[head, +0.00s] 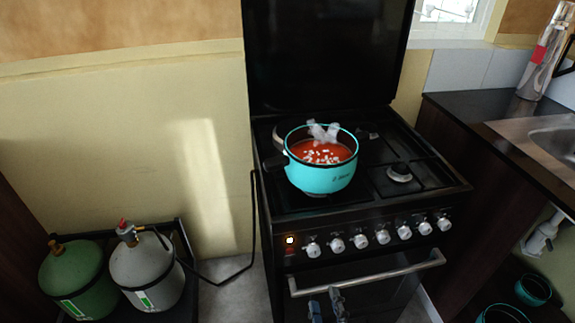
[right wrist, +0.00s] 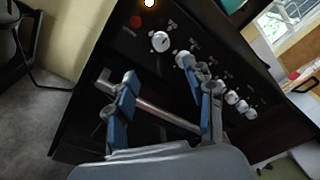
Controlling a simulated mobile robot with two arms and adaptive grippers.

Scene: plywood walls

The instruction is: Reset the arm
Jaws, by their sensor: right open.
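My right gripper (head: 326,306) shows at the bottom of the head view, low in front of the stove's oven door. In the right wrist view my right gripper (right wrist: 165,100) is open, its two blue-padded fingers apart with nothing held between them. Behind the fingers are the oven handle (right wrist: 165,116) and the row of knobs; I cannot tell whether a finger touches them. My left gripper is not in either view.
A turquoise pot (head: 322,178) with red soup and white bits steams on the black stove (head: 430,190). A lit indicator (head: 290,240) glows beside the knobs. Gas cylinders (head: 146,270) stand at the left. A counter with a sink (head: 555,140) is at the right.

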